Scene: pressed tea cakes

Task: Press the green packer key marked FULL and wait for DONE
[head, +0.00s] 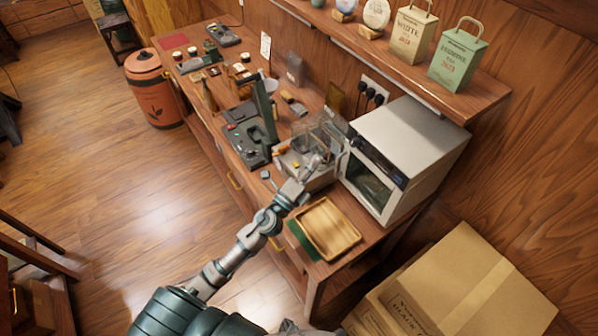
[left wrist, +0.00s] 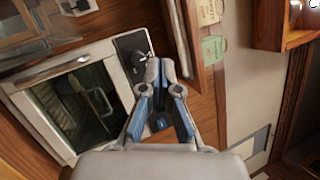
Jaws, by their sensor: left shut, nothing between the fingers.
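My left gripper (head: 316,163) reaches in from the bottom over the bench and is shut and empty. It is in front of a small boxy machine (head: 322,181) with a clear cover and a small yellow spot on its front. I cannot tell whether the fingertips touch it. In the left wrist view, the shut fingers (left wrist: 160,68) point toward the dark control panel (left wrist: 132,48) of a white appliance. I cannot make out a green key marked FULL or a DONE sign in either view. My right gripper is not in view.
A white oven-like appliance (head: 410,140) stands right of the gripper. A wooden tray (head: 328,228) lies at the bench's near end. A dark device (head: 245,138) is to the left. Cardboard boxes (head: 465,285) stand at lower right. The floor at left is mostly clear.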

